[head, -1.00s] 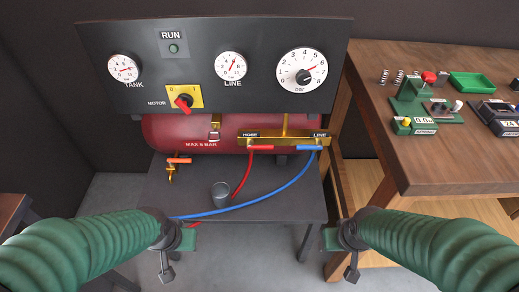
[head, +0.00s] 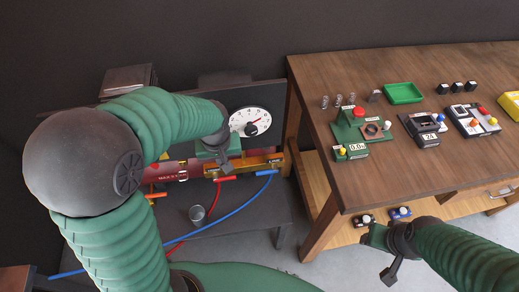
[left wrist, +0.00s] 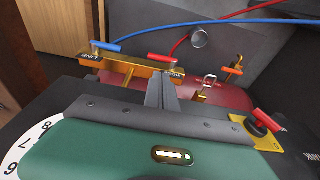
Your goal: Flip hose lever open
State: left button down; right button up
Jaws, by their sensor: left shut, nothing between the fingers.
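The red hose lever (head: 226,178) lies level along the brass manifold under the HOSE label. It also shows in the left wrist view (left wrist: 165,58), just beyond my fingertips. My left gripper (head: 228,166) is shut and empty, directly above and very near the lever in the head view. In the left wrist view its closed fingers (left wrist: 161,92) point at the brass manifold (left wrist: 140,61), close to the lever; I cannot tell whether they touch. My right gripper (head: 390,272) looks shut and empty, in front of the wooden bench.
The blue line lever (head: 267,172) sits beside the hose lever. A grey cup (head: 197,213) and the blue hose (head: 232,212) are on the dark stand. The wooden bench (head: 400,180) at right carries several devices. The red motor knob (left wrist: 266,120) is at the wrist view's right.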

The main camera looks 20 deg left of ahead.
aim_at(229, 177)
pick_arm(q)
jog(key=shift+w+d+r, duration=0.1)
jog(key=shift+w+r, duration=0.1)
jog(key=shift+r, duration=0.05)
pick_arm(e)
jog(key=shift+s+d+r, duration=0.1)
jog(key=shift+s+r, duration=0.15)
jog(key=shift+s, duration=0.1)
pick_arm(q)
jog(key=shift+f, duration=0.1)
jog(key=f, duration=0.4)
jog(key=w+a+f+b, duration=0.1)
jog(key=f, duration=0.4)
jog(key=w+f, duration=0.1)
jog(key=f, duration=0.3)
jog(key=shift+w+a+f+b, duration=0.15)
jog(key=shift+a+f+b, duration=0.05)
jog(key=shift+f+b, duration=0.15)
pick_arm(e)
jog(key=shift+f, duration=0.7)
pick_arm(q)
jog(key=shift+w+d, duration=0.1)
jog(key=shift+d, duration=0.05)
